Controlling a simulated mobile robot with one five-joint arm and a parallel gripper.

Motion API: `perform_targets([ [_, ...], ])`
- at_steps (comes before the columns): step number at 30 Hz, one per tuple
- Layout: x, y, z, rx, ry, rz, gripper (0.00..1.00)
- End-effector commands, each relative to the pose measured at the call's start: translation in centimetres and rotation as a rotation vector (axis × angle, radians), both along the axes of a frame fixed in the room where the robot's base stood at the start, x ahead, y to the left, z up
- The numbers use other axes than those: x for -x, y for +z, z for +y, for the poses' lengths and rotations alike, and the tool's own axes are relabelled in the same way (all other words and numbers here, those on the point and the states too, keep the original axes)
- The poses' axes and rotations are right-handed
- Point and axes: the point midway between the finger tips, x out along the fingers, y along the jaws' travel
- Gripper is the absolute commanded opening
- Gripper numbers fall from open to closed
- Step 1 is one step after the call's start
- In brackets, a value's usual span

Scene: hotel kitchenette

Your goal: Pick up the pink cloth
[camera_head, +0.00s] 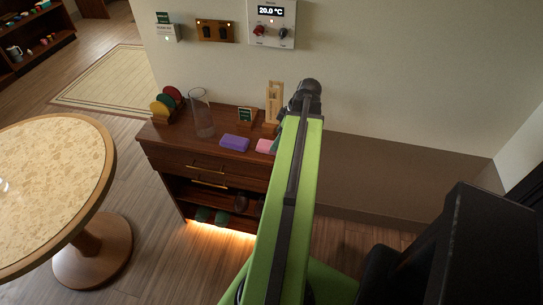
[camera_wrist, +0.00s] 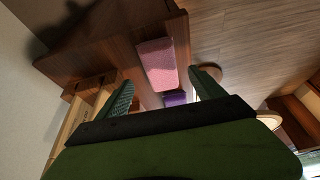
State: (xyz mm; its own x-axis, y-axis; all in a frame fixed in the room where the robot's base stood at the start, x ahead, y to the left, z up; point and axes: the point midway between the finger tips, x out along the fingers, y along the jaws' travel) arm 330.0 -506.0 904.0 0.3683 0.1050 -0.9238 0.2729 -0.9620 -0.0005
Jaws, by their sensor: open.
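The pink cloth (camera_head: 265,146) lies folded on top of the dark wooden cabinet, beside a purple cloth (camera_head: 235,142). My green arm hides its right part in the head view. In the wrist view the pink cloth (camera_wrist: 157,60) shows just beyond the fingertips, between their lines. My gripper (camera_wrist: 160,80) is open and empty, with one finger on each side of the picture. The purple cloth (camera_wrist: 175,98) shows between the fingers, lower in the picture. In the head view my gripper is mostly hidden behind the arm.
The cabinet top (camera_head: 175,131) also holds a clear glass vase (camera_head: 202,115), a rack of coloured discs (camera_head: 168,104), a small sign (camera_head: 245,117) and a wooden holder (camera_head: 273,100) near the wall. A round table (camera_head: 60,150) stands at the left.

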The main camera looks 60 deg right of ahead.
Motion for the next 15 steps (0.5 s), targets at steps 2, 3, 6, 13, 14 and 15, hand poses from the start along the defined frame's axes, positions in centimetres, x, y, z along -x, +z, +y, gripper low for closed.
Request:
perform_targets([
  [2,-0.1,-0.1,0.0,0.000,0.000,0.000,0.78],
  [3,-0.1,-0.1,0.0,0.000,0.000,0.000,0.78],
  [6,-0.4,-0.9,0.1,0.000,0.001,0.000,0.78],
  [13,-1.8,-4.7,0.7,0.001,0.000,0.001,0.78],
  [14,-1.9,-4.9,0.7,0.001,0.000,0.001,0.78],
  [15,-2.1,-5.0,0.7,0.001,0.000,0.001,0.78],
])
